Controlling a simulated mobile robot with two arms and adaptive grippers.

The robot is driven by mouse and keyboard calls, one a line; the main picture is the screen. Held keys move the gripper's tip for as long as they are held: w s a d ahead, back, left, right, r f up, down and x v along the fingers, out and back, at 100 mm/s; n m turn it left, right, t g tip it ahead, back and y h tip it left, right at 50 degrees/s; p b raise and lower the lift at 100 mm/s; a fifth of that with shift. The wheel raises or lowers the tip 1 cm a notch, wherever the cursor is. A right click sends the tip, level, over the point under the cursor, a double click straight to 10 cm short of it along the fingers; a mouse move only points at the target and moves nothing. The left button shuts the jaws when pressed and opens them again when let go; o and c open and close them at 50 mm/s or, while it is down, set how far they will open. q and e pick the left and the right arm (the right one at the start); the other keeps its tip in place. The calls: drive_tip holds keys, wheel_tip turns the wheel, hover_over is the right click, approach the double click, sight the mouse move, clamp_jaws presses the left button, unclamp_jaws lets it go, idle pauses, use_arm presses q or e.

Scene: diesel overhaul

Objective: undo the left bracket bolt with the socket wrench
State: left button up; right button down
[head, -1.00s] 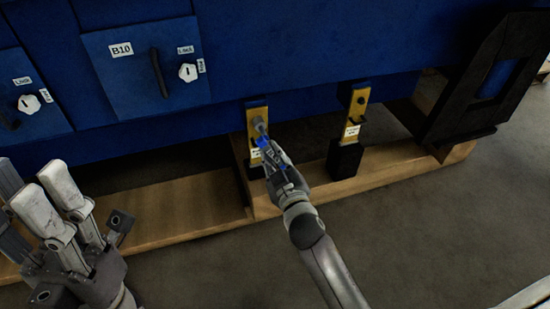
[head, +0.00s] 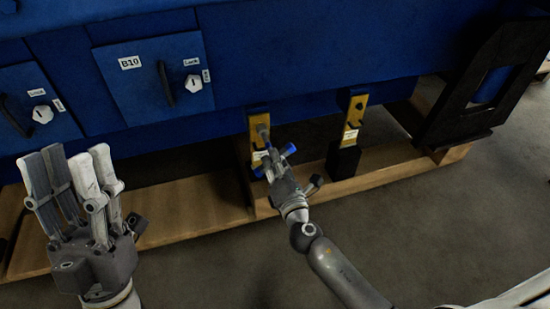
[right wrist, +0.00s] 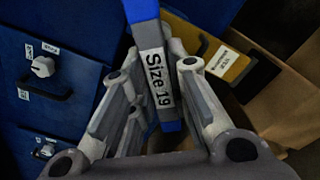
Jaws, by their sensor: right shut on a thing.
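The left bracket (head: 256,116) is a yellow plate on the lower edge of the blue engine. The grey socket end (head: 263,131) of the wrench is at its bolt, which it hides; I cannot tell whether it is fully seated. My right gripper (head: 273,160) is shut on the blue wrench handle (head: 289,149). In the right wrist view the handle (right wrist: 143,12), labelled "Size 19", runs between the fingers of the right gripper (right wrist: 154,98). My left gripper (head: 68,165) is open and empty at the lower left, away from the brackets.
A second yellow bracket (head: 354,112) with a black foot stands to the right. A wooden beam (head: 190,210) runs below the engine. A black frame (head: 480,90) stands at the right. Blue panels with white locks (head: 194,85) are at the upper left. The floor in front is clear.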

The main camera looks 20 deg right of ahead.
drive_tip(key=n+p, duration=0.2)
drive_tip(key=n, duration=0.2)
drive_tip(key=shift+r+n, duration=0.15)
drive_tip(key=shift+n, duration=0.15)
use_arm(q)
drive_tip(key=w+d+f+g+y+p, duration=0.1)
drive_tip(key=w+f+g+y, duration=0.2)
drive_tip(key=w+f+g, duration=0.7)
use_arm(e)
drive_tip(key=n, duration=0.3)
drive_tip(key=n+p, duration=0.2)
drive_tip(key=n, duration=0.1)
drive_tip(key=n+p, duration=0.1)
drive_tip(key=n, duration=0.1)
drive_tip(key=shift+s+n+p, duration=0.1)
drive_tip(key=shift+n+p, duration=0.25)
drive_tip(key=shift+n, duration=0.05)
use_arm(q)
drive_tip(key=s+a+f+g+y, duration=0.1)
drive_tip(key=f+g, duration=0.3)
drive_tip(key=f, duration=0.4)
drive_tip(key=s+a+f+g+y, duration=0.2)
drive_tip(key=s+f+g, duration=0.1)
drive_tip(key=f, duration=0.5)
drive_tip(key=shift+s+g, duration=0.25)
drive_tip(key=shift+g, duration=0.45)
drive_tip(key=shift+a, duration=0.1)
use_arm(e)
drive_tip(key=shift+s, duration=0.1)
